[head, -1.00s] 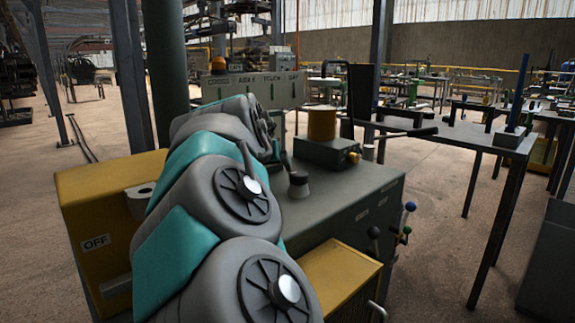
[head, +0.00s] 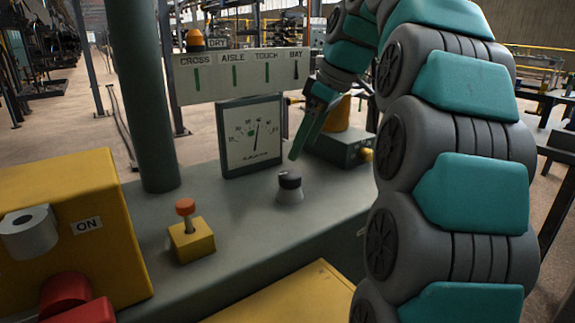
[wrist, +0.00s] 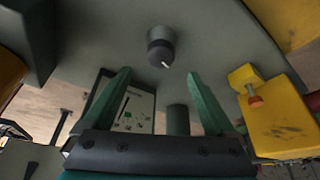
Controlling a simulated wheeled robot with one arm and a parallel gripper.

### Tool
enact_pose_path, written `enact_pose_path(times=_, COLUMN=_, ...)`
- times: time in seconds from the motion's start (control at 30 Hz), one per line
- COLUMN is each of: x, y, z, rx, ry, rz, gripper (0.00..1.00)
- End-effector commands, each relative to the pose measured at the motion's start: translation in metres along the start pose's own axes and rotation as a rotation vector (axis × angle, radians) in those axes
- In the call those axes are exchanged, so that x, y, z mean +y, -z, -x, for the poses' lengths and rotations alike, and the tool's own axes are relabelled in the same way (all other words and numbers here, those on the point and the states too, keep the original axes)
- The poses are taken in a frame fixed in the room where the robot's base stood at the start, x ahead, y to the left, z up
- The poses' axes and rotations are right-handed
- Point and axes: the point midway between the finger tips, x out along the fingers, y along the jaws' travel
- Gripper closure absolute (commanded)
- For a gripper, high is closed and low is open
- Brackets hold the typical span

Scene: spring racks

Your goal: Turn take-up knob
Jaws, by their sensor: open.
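A knob with a dark cap and a grey flared base (head: 289,188) stands on the grey console top, right of the gauge; no label on it is readable. It also shows in the wrist view (wrist: 160,48), with a white pointer mark on its cap. My gripper (head: 296,155) hangs above and just behind the knob in the head view, fingers pointing down. In the wrist view its two green fingers (wrist: 158,72) are spread apart with nothing between them. The knob lies beyond the fingertips, roughly centred between them, and looks apart from them.
The dial gauge (head: 250,136) stands close to my gripper. A sign panel (head: 240,75) rises behind it. An orange-topped lever (head: 186,212) on a yellow block and a thick post (head: 150,110) stand left. A spool box (head: 340,148) is behind right. The yellow box (head: 75,200) reads ON.

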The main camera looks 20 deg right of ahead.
Motion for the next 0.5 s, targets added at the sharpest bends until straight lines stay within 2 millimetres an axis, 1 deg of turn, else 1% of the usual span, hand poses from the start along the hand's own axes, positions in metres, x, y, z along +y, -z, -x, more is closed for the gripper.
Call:
enact_pose_path(times=0.17, x=-0.001, y=0.000, z=-0.015, rx=-0.002, ry=0.001, rz=-0.002, gripper=0.09)
enact_pose_path(times=0.5, x=-0.001, y=0.000, z=-0.055, rx=-0.003, ry=0.003, rz=-0.003, gripper=0.09)
